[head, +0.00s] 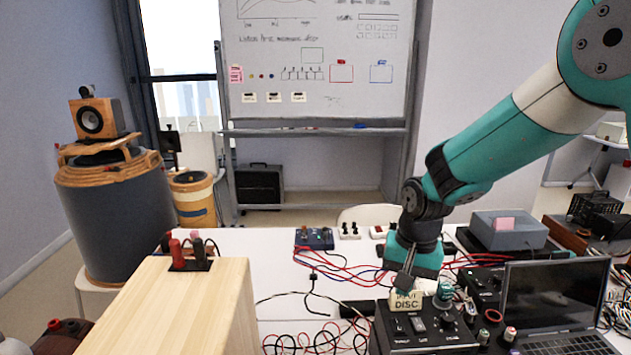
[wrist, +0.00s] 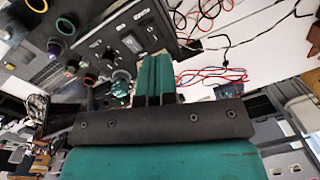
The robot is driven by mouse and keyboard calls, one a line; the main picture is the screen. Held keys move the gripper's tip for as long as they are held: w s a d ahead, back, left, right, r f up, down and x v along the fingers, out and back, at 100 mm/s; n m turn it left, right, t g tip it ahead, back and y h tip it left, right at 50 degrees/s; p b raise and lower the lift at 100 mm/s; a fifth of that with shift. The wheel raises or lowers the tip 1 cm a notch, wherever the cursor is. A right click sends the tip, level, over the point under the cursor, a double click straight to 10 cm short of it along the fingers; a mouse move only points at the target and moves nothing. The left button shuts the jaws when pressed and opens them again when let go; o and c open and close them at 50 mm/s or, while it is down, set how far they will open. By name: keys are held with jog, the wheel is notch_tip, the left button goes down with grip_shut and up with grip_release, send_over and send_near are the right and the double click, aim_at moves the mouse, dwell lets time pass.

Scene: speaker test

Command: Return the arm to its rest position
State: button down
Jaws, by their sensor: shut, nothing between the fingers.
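My teal and white arm reaches in from the upper right in the head view. My gripper (head: 405,284) points down just above a black control box (head: 425,335) with knobs and switches.
A laptop (head: 556,300) stands right of the box. A grey case (head: 508,230) sits behind it. Red and black cables (head: 330,272) lie across the white table. A wooden cabinet (head: 170,310) with plugs on top stands front left. A whiteboard (head: 315,60) is behind.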

jog(key=s+a+r+n+y+b, duration=0.1)
jog(key=s+r+n, duration=0.2)
jog(key=s, duration=0.5)
jog(key=s+a+r+n+y+b, duration=0.1)
jog(key=s+r+n, duration=0.2)
jog(key=s, duration=0.5)
jog(key=s+a+r+n+y+b, duration=0.1)
jog(key=s+r+n, duration=0.3)
jog(key=s, duration=0.5)
jog(key=shift+n, duration=0.4)
jog(key=n+h+b, duration=0.3)
jog(key=n+h, duration=0.1)
jog(key=n, duration=0.7)
send_over(398, 326)
jog(key=w, duration=0.1)
notch_tip(398, 326, down, 8)
jog(key=shift+w+f, duration=0.2)
notch_tip(398, 326, down, 13)
jog(key=p, duration=0.3)
jog(key=shift+p, duration=0.3)
jog(key=shift+s+r, duration=0.25)
jog(key=shift+s, duration=0.5)
